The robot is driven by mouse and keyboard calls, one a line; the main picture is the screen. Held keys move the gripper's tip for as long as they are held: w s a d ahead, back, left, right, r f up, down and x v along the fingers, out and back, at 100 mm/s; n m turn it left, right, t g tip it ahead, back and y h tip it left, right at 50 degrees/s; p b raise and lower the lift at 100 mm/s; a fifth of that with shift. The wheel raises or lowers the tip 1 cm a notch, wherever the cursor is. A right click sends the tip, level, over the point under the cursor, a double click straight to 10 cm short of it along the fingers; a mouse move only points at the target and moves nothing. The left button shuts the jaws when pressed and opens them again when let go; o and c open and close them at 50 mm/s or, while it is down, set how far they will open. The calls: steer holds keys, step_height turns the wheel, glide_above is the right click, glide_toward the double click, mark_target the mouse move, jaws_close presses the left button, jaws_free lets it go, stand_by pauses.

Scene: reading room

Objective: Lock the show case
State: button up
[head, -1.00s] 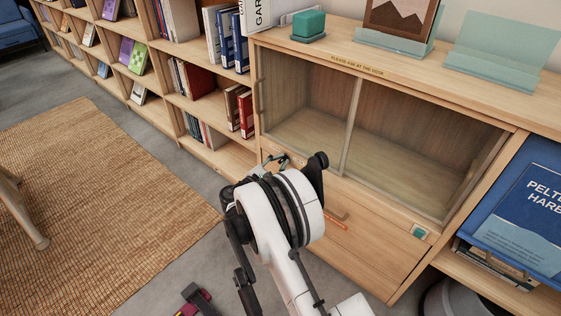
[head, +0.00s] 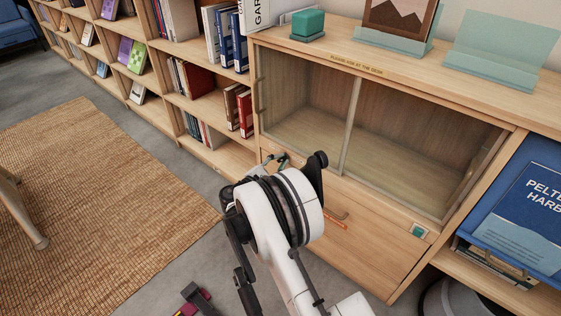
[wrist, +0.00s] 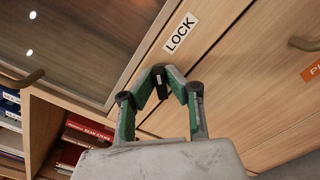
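The show case (head: 345,125) is a wooden cabinet with two glass sliding doors, which look closed in the head view. A white LOCK label (wrist: 180,33) is on its wooden front in the wrist view. My gripper (wrist: 162,77) has green fingers angled together just below the label. A small dark piece (wrist: 160,84), apparently the lock's knob or key, sits between the fingertips, and they look closed on it. Its exact shape and turn are hidden by the fingers. In the head view my gripper (head: 277,159) is at the front below the left glass door, partly behind my arm.
A curved handle (wrist: 22,78) is on the glass door. A drawer front with an orange label (head: 334,222) lies below. Bookshelves (head: 205,95) stand at left, a blue bin-like display (head: 525,205) at right.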

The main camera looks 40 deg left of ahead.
steer(key=o, duration=0.4)
steer(key=shift+s, duration=0.1)
steer(key=s, duration=1.2)
steer(key=shift+a, duration=0.3)
steer(key=shift+w, duration=0.15)
